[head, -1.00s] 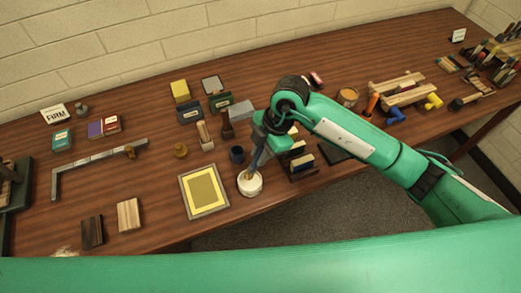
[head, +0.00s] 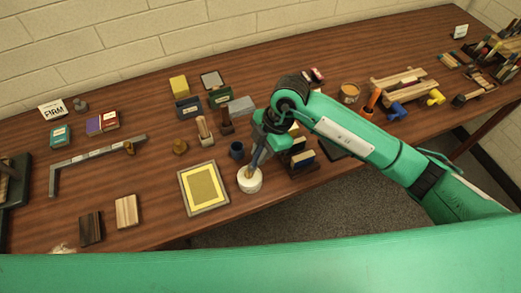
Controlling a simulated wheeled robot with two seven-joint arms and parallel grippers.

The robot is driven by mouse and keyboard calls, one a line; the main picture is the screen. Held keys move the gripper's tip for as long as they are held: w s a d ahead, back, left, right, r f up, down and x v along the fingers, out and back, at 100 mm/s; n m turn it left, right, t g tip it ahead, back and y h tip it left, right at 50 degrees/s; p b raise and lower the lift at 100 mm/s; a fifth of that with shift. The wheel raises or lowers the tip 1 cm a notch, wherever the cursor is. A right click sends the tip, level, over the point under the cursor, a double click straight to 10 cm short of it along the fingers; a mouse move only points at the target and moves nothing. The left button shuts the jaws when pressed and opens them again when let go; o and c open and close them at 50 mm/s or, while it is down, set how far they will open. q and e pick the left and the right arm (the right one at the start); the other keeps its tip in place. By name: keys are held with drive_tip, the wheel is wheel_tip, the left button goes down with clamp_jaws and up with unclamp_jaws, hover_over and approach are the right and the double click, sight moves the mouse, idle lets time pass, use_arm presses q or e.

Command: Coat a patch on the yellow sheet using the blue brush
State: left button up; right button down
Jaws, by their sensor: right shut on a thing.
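The yellow sheet (head: 187,178) lies in a grey-framed tray near the table's front edge, with a darker yellow-brown rectangle in its middle. A white pot (head: 249,182) stands just right of the tray. My right gripper (head: 259,150) is above the pot, shut on the blue brush (head: 256,160). The brush points down and its tip is at the pot's opening; how deep it sits is hidden. My left gripper is not in view.
A small dark blue cup (head: 237,150) stands behind the pot. Wooden-handled tools (head: 204,130), small boxes (head: 188,108) and a grey block (head: 241,105) stand behind the tray. Two wood blocks (head: 127,211) lie to the left. Card holders (head: 303,160) stand right of the pot.

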drive_tip(key=shift+f+b, duration=0.35)
drive_tip(key=shift+f, duration=0.25)
idle(0.3)
drive_tip(key=shift+f, duration=0.1)
idle(0.9)
wheel_tip(320, 180, up, 7)
drive_tip(key=p, duration=0.6)
idle(0.3)
idle(0.7)
